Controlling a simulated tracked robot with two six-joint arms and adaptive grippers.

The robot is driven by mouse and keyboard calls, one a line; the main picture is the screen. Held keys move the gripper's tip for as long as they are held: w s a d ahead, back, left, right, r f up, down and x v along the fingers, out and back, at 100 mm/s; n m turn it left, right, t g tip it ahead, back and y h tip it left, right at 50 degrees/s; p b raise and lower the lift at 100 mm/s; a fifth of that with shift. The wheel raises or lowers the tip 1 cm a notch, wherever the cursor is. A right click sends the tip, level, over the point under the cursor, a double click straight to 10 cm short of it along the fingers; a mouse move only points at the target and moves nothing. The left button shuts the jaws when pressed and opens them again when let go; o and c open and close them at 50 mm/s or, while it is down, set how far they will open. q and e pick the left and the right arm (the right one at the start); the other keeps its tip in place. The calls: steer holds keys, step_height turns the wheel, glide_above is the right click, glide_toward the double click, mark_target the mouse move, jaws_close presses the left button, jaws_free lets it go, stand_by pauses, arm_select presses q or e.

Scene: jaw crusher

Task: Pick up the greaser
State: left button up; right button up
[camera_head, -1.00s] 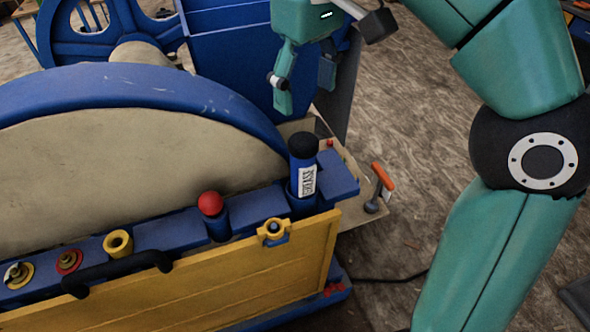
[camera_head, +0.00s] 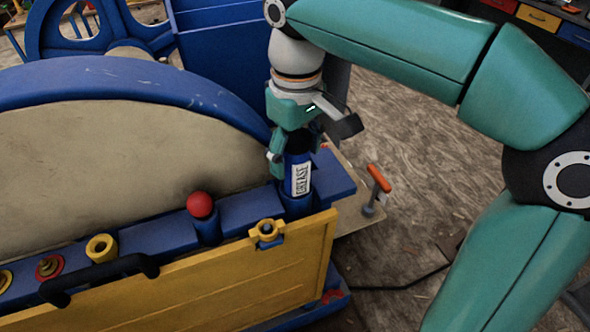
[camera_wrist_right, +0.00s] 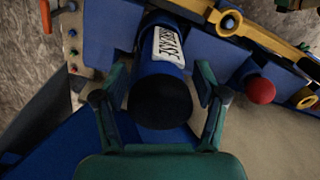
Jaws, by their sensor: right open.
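The greaser (camera_head: 299,174) is a blue cylinder with a white label reading GREASE. It stands upright in a blue holder at the right end of the machine's blue ledge. My right gripper (camera_head: 292,150) is above it, pointing down, with one finger along its left side; the other finger is hidden in the head view. In the right wrist view my open right gripper (camera_wrist_right: 160,95) has a finger on each side of the greaser's black cap (camera_wrist_right: 160,101). Gaps show between the fingers and the greaser. My left gripper is not in view.
A red ball knob (camera_head: 201,205) stands on the ledge left of the greaser. A yellow fitting (camera_head: 267,233) sits on the yellow panel (camera_head: 250,285) in front. A big blue-rimmed wheel (camera_head: 130,90) is behind. An orange-handled tool (camera_head: 378,180) stands to the right.

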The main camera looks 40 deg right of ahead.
steer(key=shift+f, duration=0.6)
jaws_close()
steer(key=shift+r, duration=0.1)
